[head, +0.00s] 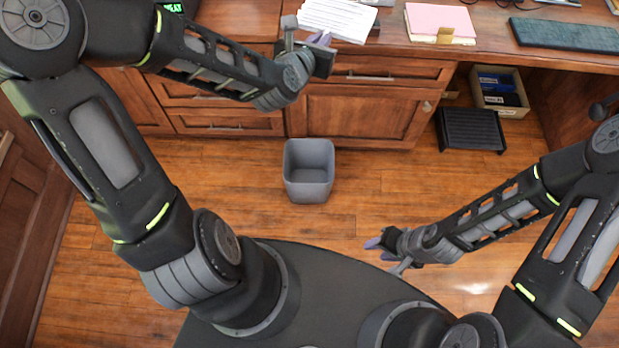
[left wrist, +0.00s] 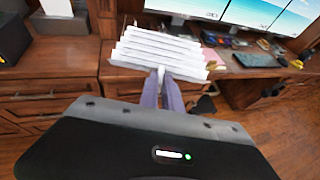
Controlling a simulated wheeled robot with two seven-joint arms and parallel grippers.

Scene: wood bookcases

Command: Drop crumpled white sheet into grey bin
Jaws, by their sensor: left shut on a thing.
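The crumpled white sheet (head: 338,17) shows ridged, pleated folds and is at the desk's front edge in the head view. It also shows in the left wrist view (left wrist: 158,48), straight ahead of the fingers. My left gripper (head: 321,41) is shut on its near edge; its purple fingers also show in the left wrist view (left wrist: 163,92). The grey bin (head: 308,193) stands upright on the floor in front of the drawers, below my left gripper, and looks empty. My right gripper (head: 373,243) is low at the right of the bin, apart from it; its finger opening is unclear.
The wooden desk (head: 390,58) runs along the back. On it are a pink pad (head: 440,20) and a dark keyboard (head: 565,35). A black footrest (head: 470,131) and an open box (head: 507,104) sit under it. The floor around the bin is clear.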

